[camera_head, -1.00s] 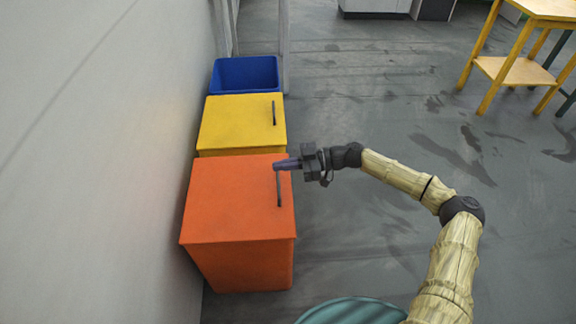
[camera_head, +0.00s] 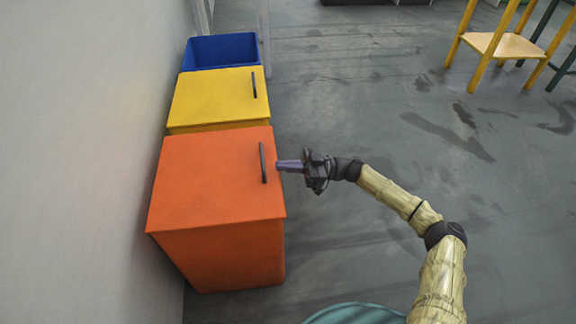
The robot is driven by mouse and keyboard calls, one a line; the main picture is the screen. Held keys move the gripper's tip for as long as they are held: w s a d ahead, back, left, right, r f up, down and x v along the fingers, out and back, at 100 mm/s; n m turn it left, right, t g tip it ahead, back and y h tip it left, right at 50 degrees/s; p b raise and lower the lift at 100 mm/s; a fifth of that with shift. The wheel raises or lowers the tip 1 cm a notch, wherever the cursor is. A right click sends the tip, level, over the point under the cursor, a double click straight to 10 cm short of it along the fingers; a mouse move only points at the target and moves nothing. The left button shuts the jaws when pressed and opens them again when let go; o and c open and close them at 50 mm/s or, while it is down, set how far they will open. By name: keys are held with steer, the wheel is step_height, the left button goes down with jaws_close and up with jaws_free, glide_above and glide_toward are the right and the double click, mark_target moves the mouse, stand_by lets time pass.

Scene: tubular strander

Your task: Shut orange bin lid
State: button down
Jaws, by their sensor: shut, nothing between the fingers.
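The orange bin (camera_head: 220,255) stands against the wall at the left. Its orange lid (camera_head: 205,185) lies flat over the top and looks shut. A dark bar handle (camera_head: 263,163) runs along the lid's right side. My gripper (camera_head: 280,166) is shut and empty. Its purple fingers point left, with the tips just right of the handle in the picture, near the lid's right edge. I cannot tell whether they touch the lid or hang above it.
A yellow bin (camera_head: 210,98) with its lid down stands behind the orange one, then an open blue bin (camera_head: 222,50). A grey wall (camera_head: 90,150) runs close along the left. The floor at right is clear up to a yellow wooden table (camera_head: 510,46).

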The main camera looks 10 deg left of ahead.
steer(key=shift+d+f+b, duration=0.1)
steer(key=shift+f+b, duration=1.25)
steer(key=shift+f, duration=0.7)
steer(key=shift+d+f, duration=0.15)
steer(key=b+v, duration=0.6)
steer(key=v, duration=0.3)
steer(key=shift+w+d, duration=0.2)
steer(key=shift+d, duration=0.05)
